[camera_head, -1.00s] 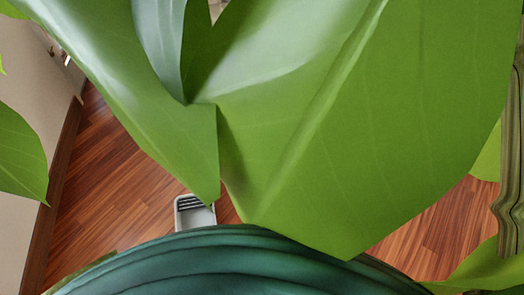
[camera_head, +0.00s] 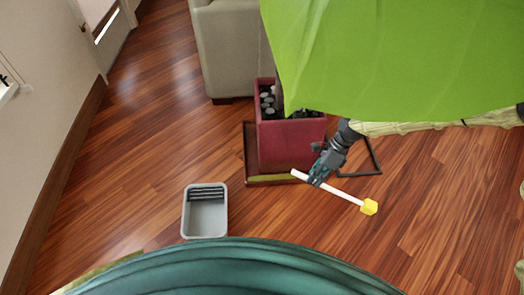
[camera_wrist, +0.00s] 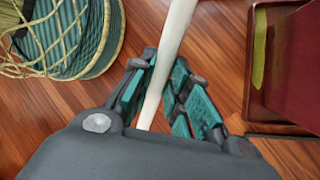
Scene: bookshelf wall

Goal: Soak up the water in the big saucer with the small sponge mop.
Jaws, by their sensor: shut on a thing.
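My gripper (camera_head: 319,177) is shut on the white handle of the small sponge mop (camera_head: 345,194). The mop's yellow sponge head (camera_head: 369,207) points down to the right in the head view, away from the saucer. In the wrist view the handle (camera_wrist: 172,40) runs up between the fingers (camera_wrist: 157,92), and the sponge head is out of view. The big saucer (camera_head: 250,155) is dark brown-red and square, under a red planter (camera_head: 291,142). Its near edge shows a yellow-green strip that may be the water. Its right part is hidden by my gripper and the planter.
A grey bucket (camera_head: 206,218) with a ribbed wringer stands on the wooden floor left of the saucer. A beige sofa (camera_head: 228,45) stands behind the planter.

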